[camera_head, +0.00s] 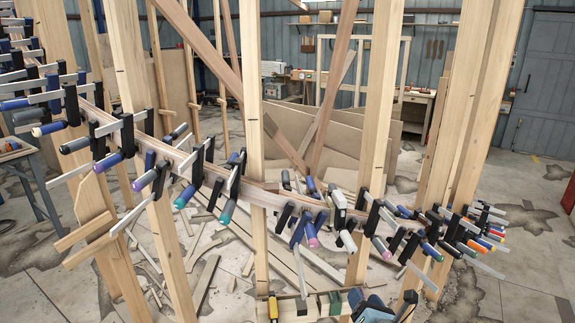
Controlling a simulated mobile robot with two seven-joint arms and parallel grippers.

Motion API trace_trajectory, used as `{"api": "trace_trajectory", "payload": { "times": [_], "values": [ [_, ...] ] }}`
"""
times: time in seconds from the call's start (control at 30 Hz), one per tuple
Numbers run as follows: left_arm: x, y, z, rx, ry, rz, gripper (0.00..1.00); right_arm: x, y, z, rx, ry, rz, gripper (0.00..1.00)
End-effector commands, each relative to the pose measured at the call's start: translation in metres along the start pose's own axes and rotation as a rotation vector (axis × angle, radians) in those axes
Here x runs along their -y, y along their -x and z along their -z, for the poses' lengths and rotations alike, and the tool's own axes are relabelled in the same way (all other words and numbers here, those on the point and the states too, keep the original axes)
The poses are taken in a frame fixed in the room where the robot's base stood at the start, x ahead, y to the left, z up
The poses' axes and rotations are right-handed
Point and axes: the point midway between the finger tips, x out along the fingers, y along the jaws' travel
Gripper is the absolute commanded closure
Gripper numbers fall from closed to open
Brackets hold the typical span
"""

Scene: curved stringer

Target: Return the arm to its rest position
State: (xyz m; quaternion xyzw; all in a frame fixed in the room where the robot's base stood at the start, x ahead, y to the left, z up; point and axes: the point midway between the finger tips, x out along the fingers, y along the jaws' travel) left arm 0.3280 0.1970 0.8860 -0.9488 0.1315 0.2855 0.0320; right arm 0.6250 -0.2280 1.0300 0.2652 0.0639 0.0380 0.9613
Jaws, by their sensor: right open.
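A long curved wooden stringer (262,187) runs across the view from the upper left to the right, held against upright posts by many clamps (152,178). What seems to be my right gripper (380,305) is at the bottom edge, right of the middle, partly cut off by the frame. It is open, and I see nothing held in it. It is below the stringer and looks apart from it. The rest of the right arm is not clearly visible. My left gripper is not in view.
Upright wooden posts (376,110) stand close in front, with clamps crowding the stringer on both sides. A wooden tray (292,297) with tools is at the bottom. Loose offcuts (206,280) lie on the floor. The floor (520,260) at the right is mostly open.

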Motion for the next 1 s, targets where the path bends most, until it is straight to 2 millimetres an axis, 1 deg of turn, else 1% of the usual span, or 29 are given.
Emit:
{"api": "trace_trajectory", "payload": {
  "times": [0.03, 0.07, 0.1, 0.17, 0.2, 0.27, 0.3, 0.37, 0.4, 0.5, 0.53, 0.6, 0.7, 0.73, 0.83, 1.0],
  "values": [
    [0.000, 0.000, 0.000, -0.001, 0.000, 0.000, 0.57, 0.002, 0.019, 0.028, -0.055, -0.167, 0.026, 0.44],
    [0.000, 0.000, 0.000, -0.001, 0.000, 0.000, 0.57, 0.003, 0.030, 0.041, -0.085, -0.285, 0.045, 0.44],
    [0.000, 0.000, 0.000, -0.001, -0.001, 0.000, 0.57, 0.005, 0.047, 0.060, -0.124, -0.453, 0.075, 0.44],
    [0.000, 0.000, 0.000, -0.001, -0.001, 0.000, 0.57, 0.008, 0.073, 0.085, -0.173, -0.708, 0.130, 0.44],
    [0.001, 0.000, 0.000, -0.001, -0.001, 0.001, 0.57, 0.009, 0.090, 0.100, -0.198, -0.878, 0.170, 0.44],
    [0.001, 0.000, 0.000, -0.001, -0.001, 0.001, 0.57, 0.012, 0.118, 0.120, -0.223, -1.129, 0.239, 0.44],
    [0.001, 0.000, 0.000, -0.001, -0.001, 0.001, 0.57, 0.014, 0.136, 0.132, -0.231, -1.297, 0.287, 0.44],
    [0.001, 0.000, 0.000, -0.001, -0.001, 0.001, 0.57, 0.018, 0.164, 0.147, -0.229, -1.541, 0.364, 0.44],
    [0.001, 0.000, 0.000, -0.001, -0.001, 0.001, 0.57, 0.020, 0.182, 0.155, -0.219, -1.695, 0.414, 0.44],
    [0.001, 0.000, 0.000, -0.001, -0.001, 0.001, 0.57, 0.027, 0.222, 0.169, -0.169, -2.029, 0.525, 0.44],
    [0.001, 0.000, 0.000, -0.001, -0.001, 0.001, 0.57, 0.028, 0.232, 0.172, -0.151, -2.113, 0.552, 0.44],
    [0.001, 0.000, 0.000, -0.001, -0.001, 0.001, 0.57, 0.032, 0.251, 0.177, -0.107, -2.274, 0.605, 0.44],
    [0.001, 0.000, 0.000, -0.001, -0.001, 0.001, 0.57, 0.035, 0.269, 0.180, -0.057, -2.420, 0.651, 0.44],
    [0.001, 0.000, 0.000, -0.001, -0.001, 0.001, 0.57, 0.036, 0.272, 0.180, -0.047, -2.447, 0.659, 0.44],
    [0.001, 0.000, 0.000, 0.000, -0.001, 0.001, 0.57, 0.037, 0.276, 0.180, -0.030, -2.490, 0.670, 0.44],
    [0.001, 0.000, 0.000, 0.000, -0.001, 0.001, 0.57, 0.037, 0.276, 0.180, -0.031, -2.491, 0.670, 0.44]
  ]
}}
